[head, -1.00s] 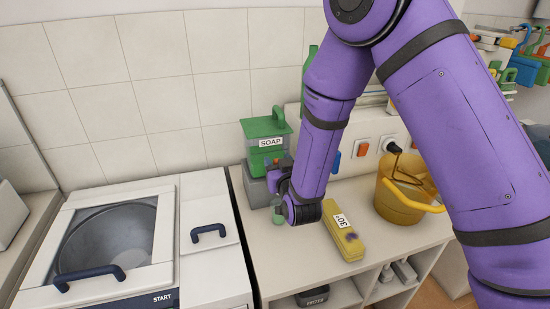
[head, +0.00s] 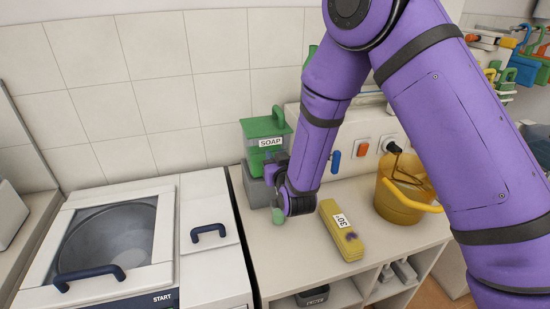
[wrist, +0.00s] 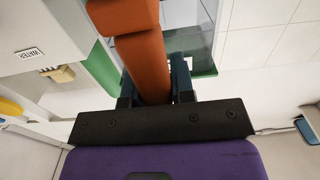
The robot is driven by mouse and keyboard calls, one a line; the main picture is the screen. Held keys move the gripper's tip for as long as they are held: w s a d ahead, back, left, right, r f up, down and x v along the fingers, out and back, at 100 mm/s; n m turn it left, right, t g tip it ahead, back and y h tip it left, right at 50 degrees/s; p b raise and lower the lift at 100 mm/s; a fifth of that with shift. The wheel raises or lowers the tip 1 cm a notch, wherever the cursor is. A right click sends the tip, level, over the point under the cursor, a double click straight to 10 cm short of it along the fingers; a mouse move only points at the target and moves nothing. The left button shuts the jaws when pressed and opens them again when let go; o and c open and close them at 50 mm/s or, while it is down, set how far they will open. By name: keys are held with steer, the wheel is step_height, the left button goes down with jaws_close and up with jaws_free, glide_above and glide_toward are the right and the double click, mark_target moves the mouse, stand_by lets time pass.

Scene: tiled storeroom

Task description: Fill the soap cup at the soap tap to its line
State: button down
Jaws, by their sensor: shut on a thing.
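The soap dispenser (head: 268,133) has a green lid, a clear tank and a SOAP label. It stands on a grey block against the tiled wall; part of its tank shows in the wrist view (wrist: 190,25). My gripper (wrist: 155,88) is in front of it, shut on an orange bar-shaped piece (wrist: 145,65). I cannot tell whether that is the tap's lever or a handle. A small pale-green cup (head: 277,215) shows low beside my wrist, partly hidden by it. Its line and its contents cannot be seen, and the tap is hidden behind my arm.
A yellow bucket (head: 402,203) stands farther right. A washing machine (head: 110,240) is at the left. A WATER label (wrist: 28,55) shows upside down in the wrist view.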

steer(key=shift+s+d+t, duration=0.1)
steer(key=shift+s+t, duration=0.3)
steer(key=shift+t, duration=0.2)
steer(key=c, duration=1)
jaws_free()
steer(key=shift+r, duration=0.1)
steer(key=shift+o, duration=0.2)
steer(key=v, duration=1.1)
steer(key=shift+w+d, duration=0.1)
steer(key=shift+c, duration=0.5)
